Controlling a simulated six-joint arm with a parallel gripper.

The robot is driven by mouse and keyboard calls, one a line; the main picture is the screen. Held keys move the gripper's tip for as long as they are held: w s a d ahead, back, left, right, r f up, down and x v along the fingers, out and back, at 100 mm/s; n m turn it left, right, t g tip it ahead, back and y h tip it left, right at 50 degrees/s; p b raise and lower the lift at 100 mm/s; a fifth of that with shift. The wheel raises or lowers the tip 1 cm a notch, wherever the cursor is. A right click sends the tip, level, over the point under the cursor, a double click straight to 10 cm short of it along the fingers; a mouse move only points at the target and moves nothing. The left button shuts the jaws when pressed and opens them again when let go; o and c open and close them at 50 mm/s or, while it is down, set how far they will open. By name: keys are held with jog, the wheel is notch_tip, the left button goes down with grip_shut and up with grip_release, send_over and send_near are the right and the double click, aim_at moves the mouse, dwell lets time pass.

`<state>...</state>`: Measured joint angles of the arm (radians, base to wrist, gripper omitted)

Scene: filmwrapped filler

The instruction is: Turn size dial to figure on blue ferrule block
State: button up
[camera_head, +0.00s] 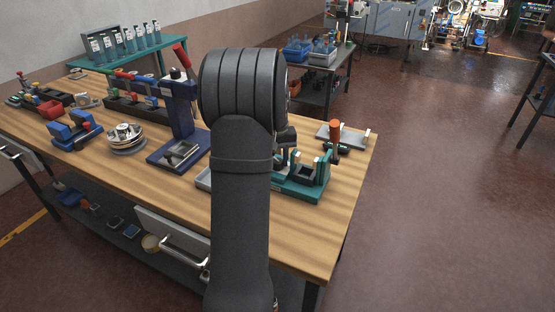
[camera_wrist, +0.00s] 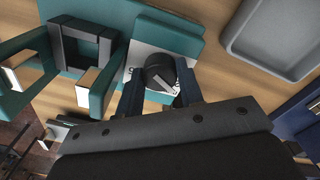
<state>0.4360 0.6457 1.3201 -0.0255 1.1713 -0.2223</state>
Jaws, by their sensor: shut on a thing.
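The size dial (camera_wrist: 159,70) is a dark round knob with a pale pointer mark, on a light plate of the teal fixture (camera_wrist: 117,17). My gripper (camera_wrist: 160,86) has its two dark blue fingers on either side of the dial, closed on it. Figures around the dial are mostly covered and too small to read. In the head view the teal fixture (camera_head: 302,188) stands near the bench's right end; my arm hides the dial there. A blue block (camera_head: 74,130) lies at the bench's left; I cannot tell whether it is the ferrule block, and no figure is legible.
A grey tray (camera_wrist: 286,34) lies beside the fixture. An orange-handled lever (camera_head: 335,133) stands at the fixture's far side. A blue press (camera_head: 181,112) with a red lever and a stack of metal discs (camera_head: 125,138) stand to the left. The bench's front strip is bare.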

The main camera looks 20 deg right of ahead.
jog(key=shift+r, duration=0.1)
dwell(0.3)
jog(key=o, duration=1)
jog(key=shift+a+r, duration=0.1)
jog(key=shift+r, duration=3.9)
jog(key=shift+f, duration=0.15)
notch_tip(320, 180, down, 8)
